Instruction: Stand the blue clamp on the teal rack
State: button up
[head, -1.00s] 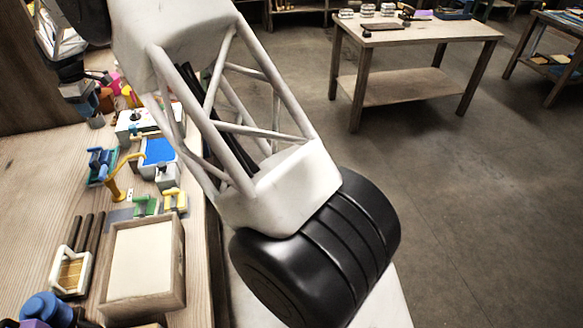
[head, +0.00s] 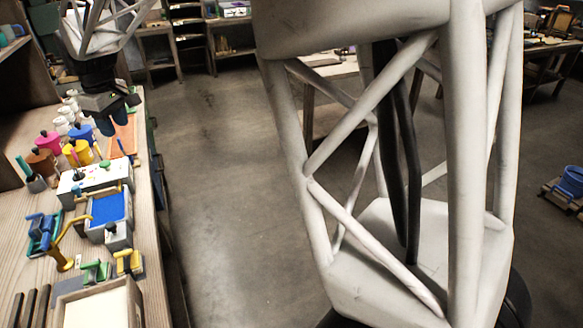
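The blue clamp (head: 38,222) is at the left of the bench, with its handle raised. It is at the teal rack (head: 52,241), whose teal edges show beside and below it. The two overlap in this view, and I cannot tell exactly how the clamp rests on the rack.
A yellow bent arm (head: 68,243) stands close to the rack. A blue-topped box (head: 108,209), a green clamp (head: 95,271) and a yellow clamp (head: 129,263) are to its right. Several coloured pots stand near my gripper. A wooden tray (head: 138,304) is in front. Open floor lies right of the bench.

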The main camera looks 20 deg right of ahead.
jog(key=s+d+r+m+t, duration=0.1)
jog(key=s+d+m, duration=0.2)
jog(key=s+d, duration=0.65)
jog(key=s+d+r+m, duration=0.2)
jog(key=s+d, duration=0.7)
jog(key=s, duration=0.1)
jog(key=s+d+f+m, duration=0.2)
jog(key=s+d, duration=0.1)
jog(key=s, duration=0.4)
jog(key=s+d+f+m, duration=0.2)
jog(key=s+d+f, duration=0.1)
jog(key=s, duration=0.4)
jog(key=s+d+f+m, duration=0.1)
jog(key=s+d+f, duration=0.1)
jog(key=s+d, duration=0.2)
jog(key=s, duration=0.3)
jog(key=shift+f+m+t+h, duration=0.3)
jog(key=shift+m, duration=0.1)
